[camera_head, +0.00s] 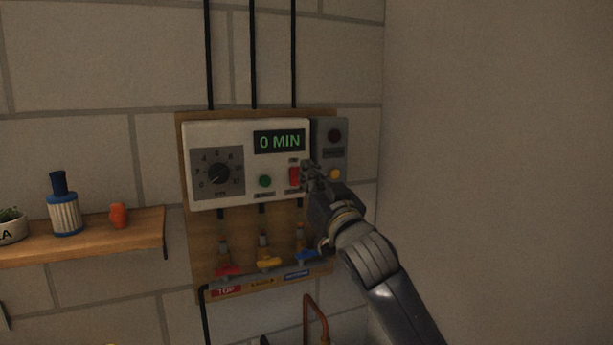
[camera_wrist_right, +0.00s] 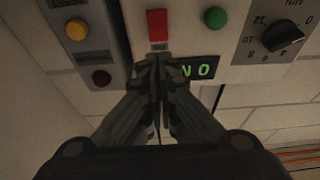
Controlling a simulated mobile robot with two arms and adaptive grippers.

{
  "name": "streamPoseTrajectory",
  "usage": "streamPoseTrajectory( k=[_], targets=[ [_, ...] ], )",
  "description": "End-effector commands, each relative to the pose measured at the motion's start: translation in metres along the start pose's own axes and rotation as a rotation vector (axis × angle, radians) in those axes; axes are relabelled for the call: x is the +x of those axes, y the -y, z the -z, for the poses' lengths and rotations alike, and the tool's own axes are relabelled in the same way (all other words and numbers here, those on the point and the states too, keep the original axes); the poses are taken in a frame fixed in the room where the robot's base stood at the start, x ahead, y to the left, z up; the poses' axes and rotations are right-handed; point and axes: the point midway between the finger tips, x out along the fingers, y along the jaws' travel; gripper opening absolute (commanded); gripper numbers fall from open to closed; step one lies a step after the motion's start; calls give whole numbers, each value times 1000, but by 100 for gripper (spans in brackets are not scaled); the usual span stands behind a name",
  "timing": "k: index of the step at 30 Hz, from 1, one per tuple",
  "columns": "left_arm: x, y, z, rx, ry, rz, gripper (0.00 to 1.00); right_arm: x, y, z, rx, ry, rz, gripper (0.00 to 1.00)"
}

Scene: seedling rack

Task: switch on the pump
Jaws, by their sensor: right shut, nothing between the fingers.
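A white control panel (camera_head: 200,199) hangs on a wooden board and its display (camera_head: 279,141) reads 0 MIN. A red switch (camera_head: 294,176) is at its lower right, and a green button (camera_head: 265,181) is left of it. My right gripper (camera_head: 308,170) is shut and empty, its fingertips close beside the red switch. In the right wrist view the fingertips (camera_wrist_right: 158,62) lie just below the red switch (camera_wrist_right: 157,25) and partly cover the display; contact cannot be told. A grey box (camera_head: 329,132) on the right has a yellow button (camera_head: 335,174) and a dark round lamp (camera_head: 334,136).
A dial (camera_head: 219,173) is on the panel's left. Red, yellow and blue valve handles (camera_head: 268,263) sit below on a pipe. A wooden shelf (camera_head: 90,238) at left holds a blue-and-white bottle (camera_head: 65,214) and an orange object (camera_head: 119,215). Bare wall is at right.

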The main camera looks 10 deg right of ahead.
Motion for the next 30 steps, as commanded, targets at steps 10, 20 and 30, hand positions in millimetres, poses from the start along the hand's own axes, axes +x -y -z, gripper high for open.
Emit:
streamPoseTrajectory(
  k=[10,20,30],
  targets=[
    [18,-4,-29,0,38,-5,70,-40,0,10,-1,-2,0,0],
    [36,2,16,0,-29,3,70,-86,-1,27,0,-2,0,0],
    [36,-3,-18,0,22,-3,70,-95,0,31,0,1,0,0]
  ],
)
